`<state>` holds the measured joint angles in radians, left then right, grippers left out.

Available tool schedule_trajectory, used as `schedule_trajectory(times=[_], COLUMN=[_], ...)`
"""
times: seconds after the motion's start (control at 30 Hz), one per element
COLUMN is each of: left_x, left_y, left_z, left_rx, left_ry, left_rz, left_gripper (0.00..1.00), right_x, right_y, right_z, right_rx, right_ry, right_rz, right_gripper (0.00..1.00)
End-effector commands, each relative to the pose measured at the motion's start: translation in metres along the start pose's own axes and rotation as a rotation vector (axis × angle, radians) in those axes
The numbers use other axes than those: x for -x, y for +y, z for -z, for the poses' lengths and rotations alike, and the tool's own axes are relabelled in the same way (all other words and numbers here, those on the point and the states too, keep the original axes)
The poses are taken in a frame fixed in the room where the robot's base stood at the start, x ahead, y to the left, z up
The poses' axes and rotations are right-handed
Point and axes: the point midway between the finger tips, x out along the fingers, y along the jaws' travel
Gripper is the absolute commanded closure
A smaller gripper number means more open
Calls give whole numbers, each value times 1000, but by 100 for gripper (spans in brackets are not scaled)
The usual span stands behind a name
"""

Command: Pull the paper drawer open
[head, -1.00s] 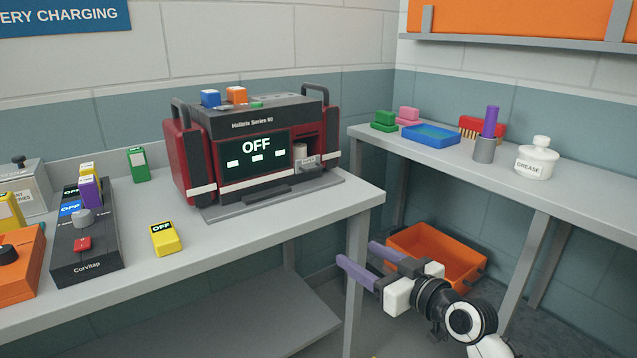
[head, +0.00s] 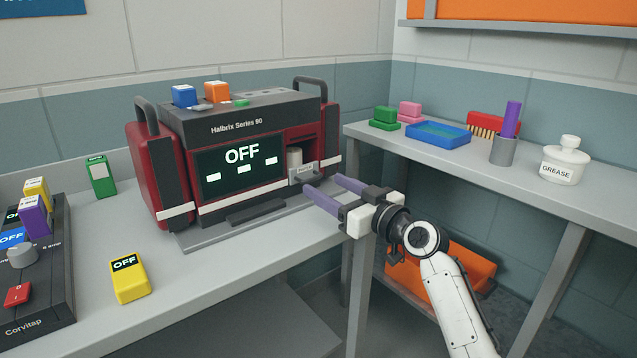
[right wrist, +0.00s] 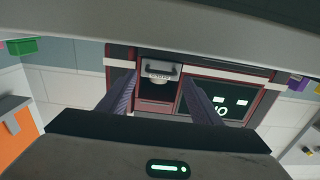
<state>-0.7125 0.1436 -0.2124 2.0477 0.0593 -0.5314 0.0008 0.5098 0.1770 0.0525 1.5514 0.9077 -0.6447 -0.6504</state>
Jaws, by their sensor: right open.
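The paper drawer (head: 304,175) is a small grey front with a handle, low in a recess at the right of the red and black Halbrix machine (head: 240,124). In the right wrist view the drawer (right wrist: 160,74) appears upside down between and beyond the fingertips (right wrist: 160,80); I see no contact. The drawer looks closed. My left gripper is out of view.
The machine stands on a grey bench (head: 215,270) with a yellow block (head: 129,279) in front. A side shelf (head: 480,165) at right holds a blue tray (head: 438,133) and a grease jar (head: 564,161). An orange bin (head: 470,262) lies below my right arm.

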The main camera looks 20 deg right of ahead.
Motion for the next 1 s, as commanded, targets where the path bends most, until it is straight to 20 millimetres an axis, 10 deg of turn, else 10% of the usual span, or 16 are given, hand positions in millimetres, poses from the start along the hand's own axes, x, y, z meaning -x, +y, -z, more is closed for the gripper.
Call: schedule_trajectory(times=[0.6, 1.0], left_x=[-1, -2], left_y=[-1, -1], left_z=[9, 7], left_rx=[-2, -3], left_ry=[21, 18], left_rz=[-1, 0], left_gripper=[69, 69], right_x=[-38, -38], right_y=[-1, -1], right_z=[0, 0], right_rx=[1, 1], right_ry=[-1, -1], right_rz=[1, 1], right_gripper=[41, 91])
